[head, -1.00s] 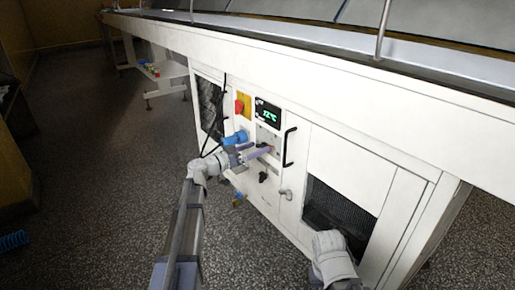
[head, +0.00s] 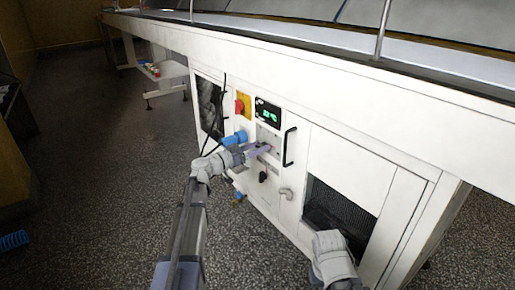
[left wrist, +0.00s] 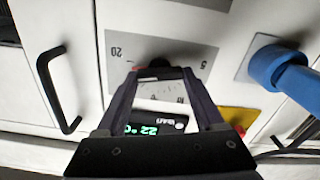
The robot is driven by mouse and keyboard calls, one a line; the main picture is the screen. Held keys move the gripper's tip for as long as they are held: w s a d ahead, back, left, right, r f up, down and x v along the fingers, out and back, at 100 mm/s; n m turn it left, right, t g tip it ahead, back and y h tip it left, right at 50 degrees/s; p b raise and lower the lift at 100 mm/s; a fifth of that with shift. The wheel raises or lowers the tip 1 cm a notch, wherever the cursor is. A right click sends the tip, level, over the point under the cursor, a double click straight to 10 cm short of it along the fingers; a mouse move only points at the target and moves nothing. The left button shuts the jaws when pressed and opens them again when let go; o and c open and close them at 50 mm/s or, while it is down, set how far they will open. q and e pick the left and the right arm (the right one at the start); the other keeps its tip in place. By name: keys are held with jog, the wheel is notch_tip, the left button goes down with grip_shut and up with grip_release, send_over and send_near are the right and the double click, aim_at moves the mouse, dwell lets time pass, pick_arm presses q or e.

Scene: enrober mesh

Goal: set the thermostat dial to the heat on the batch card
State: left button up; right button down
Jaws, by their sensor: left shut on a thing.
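My left gripper (head: 262,147) is at the white control panel, below the black display (head: 267,113). In the left wrist view its fingers (left wrist: 163,72) are shut on the dark thermostat dial (left wrist: 168,50), which they partly hide. The dial's grey scale plate (left wrist: 120,72) shows the marks 20 and 5. I cannot make out a batch card. Part of my right arm shows at the lower right of the head view, but its fingers are not seen.
A black handle (head: 289,147) stands out right of the dial. A red knob on a yellow plate (head: 241,105) and a blue fitting (head: 236,138) are at the left. Another dark knob (head: 263,176) sits below. The speckled floor at left is mostly clear.

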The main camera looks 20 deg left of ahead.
pick_arm(q)
jog(key=c, duration=0.4)
jog(key=n, duration=0.6)
jog(key=shift+a+n, duration=0.1)
jog(key=shift+n, duration=0.3)
jog(key=n, duration=0.5)
jog(key=shift+w+f, duration=0.1)
jog(key=shift+f, duration=0.05)
jog(key=shift+f+n+b, duration=0.15)
jog(key=shift+n+b, duration=0.1)
jog(key=shift+n, duration=5.05)
jog(key=shift+f+n+b, duration=0.15)
jog(key=shift+n+b, duration=0.1)
jog(key=shift+n, duration=5.05)
jog(key=shift+s, duration=0.2)
